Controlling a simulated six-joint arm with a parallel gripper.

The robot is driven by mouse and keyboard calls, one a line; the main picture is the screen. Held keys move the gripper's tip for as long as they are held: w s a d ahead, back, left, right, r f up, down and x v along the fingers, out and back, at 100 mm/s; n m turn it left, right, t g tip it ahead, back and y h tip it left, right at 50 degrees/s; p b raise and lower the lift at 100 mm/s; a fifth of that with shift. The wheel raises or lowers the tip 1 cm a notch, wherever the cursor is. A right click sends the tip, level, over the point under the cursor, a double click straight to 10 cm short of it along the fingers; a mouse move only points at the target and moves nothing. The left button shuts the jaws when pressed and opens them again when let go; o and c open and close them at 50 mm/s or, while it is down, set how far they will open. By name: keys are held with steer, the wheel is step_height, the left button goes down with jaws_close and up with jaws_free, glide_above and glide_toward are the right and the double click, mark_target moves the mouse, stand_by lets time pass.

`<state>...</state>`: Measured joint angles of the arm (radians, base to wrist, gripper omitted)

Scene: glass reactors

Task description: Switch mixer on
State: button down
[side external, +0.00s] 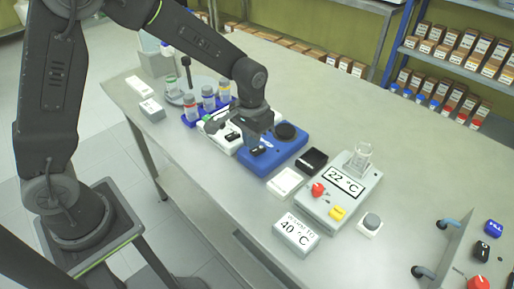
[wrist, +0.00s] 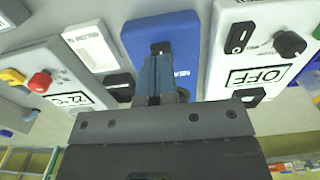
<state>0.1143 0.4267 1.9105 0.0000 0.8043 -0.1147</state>
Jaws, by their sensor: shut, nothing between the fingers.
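A blue device with a round black top (side external: 285,131) stands mid-bench; I take it to be the mixer. In the wrist view its blue body (wrist: 190,28) is at top centre, with a small black switch (wrist: 162,47) on it. My gripper (wrist: 155,62) points down at this device, its fingers together and empty. The fingertips are at or just short of the switch; I cannot tell whether they touch. In the side view my gripper (side external: 254,138) hangs over the blue device's left part. The fingers partly hide the switch and the device's label.
A white device reading OFF (wrist: 258,77), with a black switch and knob, stands close beside it. A grey hotplate reading 22 °C (side external: 343,182) holds a glass beaker (side external: 359,160). A blue rack (side external: 192,115) holds vials. A 40 °C box (side external: 296,235) lies in front.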

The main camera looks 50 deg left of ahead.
mark_target(252, 152)
steer(key=shift+f, duration=1.4)
stand_by(0.9)
steer(key=shift+r, duration=3.5)
steer(key=shift+r, duration=0.1)
steer(key=s+a+r+t, duration=0.2)
steer(key=s+r, duration=0.4)
steer(key=s, duration=0.4)
steer(key=s+a+r+t, duration=0.2)
steer(key=s+r, duration=0.4)
steer(key=s, duration=0.3)
steer(key=shift+s+a+t, duration=0.35)
steer(key=shift+t, duration=0.45)
